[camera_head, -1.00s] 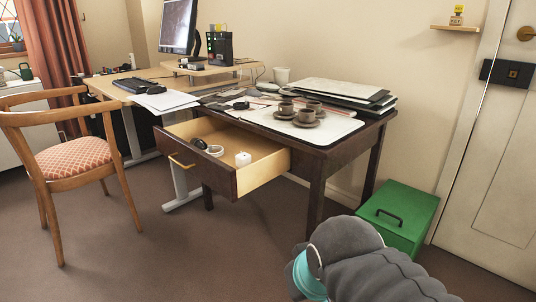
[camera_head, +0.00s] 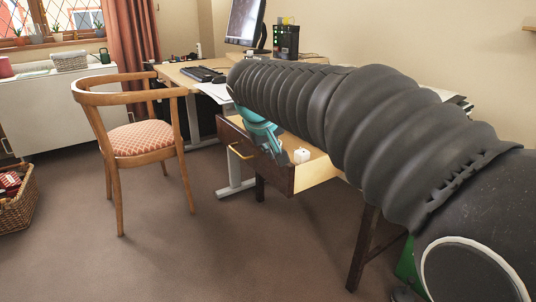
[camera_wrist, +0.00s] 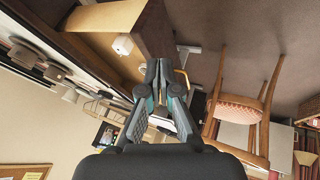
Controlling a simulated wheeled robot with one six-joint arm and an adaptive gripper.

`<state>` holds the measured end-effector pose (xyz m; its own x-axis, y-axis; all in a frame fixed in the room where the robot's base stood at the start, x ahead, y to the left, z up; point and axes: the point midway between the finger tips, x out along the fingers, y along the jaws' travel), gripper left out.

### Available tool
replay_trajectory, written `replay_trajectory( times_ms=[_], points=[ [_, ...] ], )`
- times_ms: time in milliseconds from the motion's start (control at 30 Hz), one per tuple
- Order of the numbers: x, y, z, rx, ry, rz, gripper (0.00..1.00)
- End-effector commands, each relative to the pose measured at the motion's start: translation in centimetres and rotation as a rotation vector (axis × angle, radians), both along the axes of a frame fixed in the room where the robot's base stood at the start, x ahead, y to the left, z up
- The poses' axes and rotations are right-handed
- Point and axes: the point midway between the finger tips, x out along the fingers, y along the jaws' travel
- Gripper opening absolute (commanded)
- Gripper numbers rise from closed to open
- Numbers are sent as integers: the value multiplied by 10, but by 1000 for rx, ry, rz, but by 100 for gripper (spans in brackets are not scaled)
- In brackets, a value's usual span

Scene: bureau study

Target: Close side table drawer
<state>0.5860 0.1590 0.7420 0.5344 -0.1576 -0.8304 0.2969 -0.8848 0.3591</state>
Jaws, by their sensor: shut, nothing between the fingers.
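The side table's drawer (camera_head: 275,174) is pulled out, with a dark wood front, pale inner walls and a brass handle (camera_head: 238,152). A small white cube (camera_head: 301,156) lies inside it. My gripper (camera_head: 276,150) is shut and empty, at the drawer's front panel. Whether it touches the panel is unclear. In the wrist view, the shut fingertips (camera_wrist: 160,66) are beside the drawer front (camera_wrist: 156,30), close to the handle (camera_wrist: 182,82). The white cube also shows there (camera_wrist: 122,44).
A wooden armchair (camera_head: 146,138) with a patterned seat stands left of the drawer. A desk (camera_head: 178,74) with keyboard and monitor is behind. A wicker basket (camera_head: 18,205) is at the far left. The floor before the drawer is clear.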

Motion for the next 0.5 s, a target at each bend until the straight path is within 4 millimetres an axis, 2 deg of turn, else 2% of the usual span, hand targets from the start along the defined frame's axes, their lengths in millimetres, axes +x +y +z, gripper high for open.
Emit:
replay_trajectory(
  times_ms=[33, 200, 333, 500],
  points=[
    [13, 18, -1, -17, -6, 18, 0],
    [38, 51, -2, -52, -30, 45, 0],
    [46, 61, -4, -62, -36, 52, 0],
    [55, 59, -16, -65, -37, 53, 0]
  ],
)
